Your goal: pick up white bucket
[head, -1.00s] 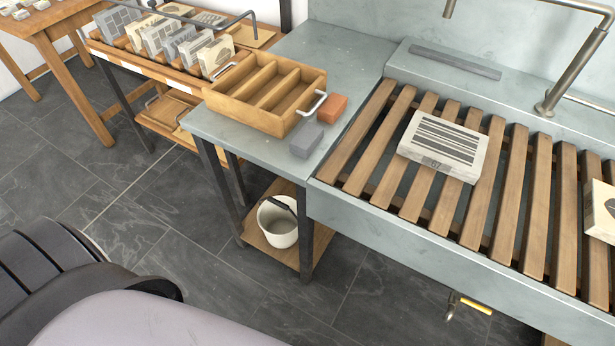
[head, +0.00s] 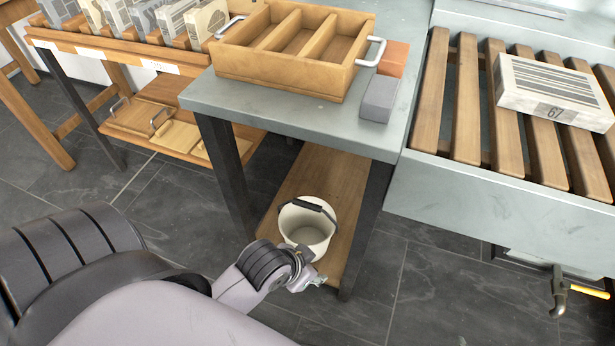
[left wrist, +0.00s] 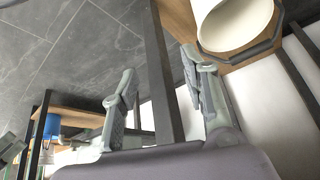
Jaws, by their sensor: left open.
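The white bucket (head: 322,243) stands upright on the low wooden shelf under the grey-topped table, with its dark handle lying across the rim. My left gripper (head: 308,279) is just in front of the bucket in the head view, low and partly hidden by my own wrist. In the left wrist view, the bucket (left wrist: 236,24) is at the upper right, outside the open, empty fingers of the left gripper (left wrist: 160,62). Whether the gripper touches the bucket cannot be told. My right gripper is not in view.
Dark table legs (head: 366,225) flank the shelf (head: 330,180); one post crosses between my fingers in the left wrist view. The tabletop (head: 225,97) above carries a wooden divided box (head: 280,82) and grey and orange blocks. The slatted sink stands right; open tiled floor lies in front.

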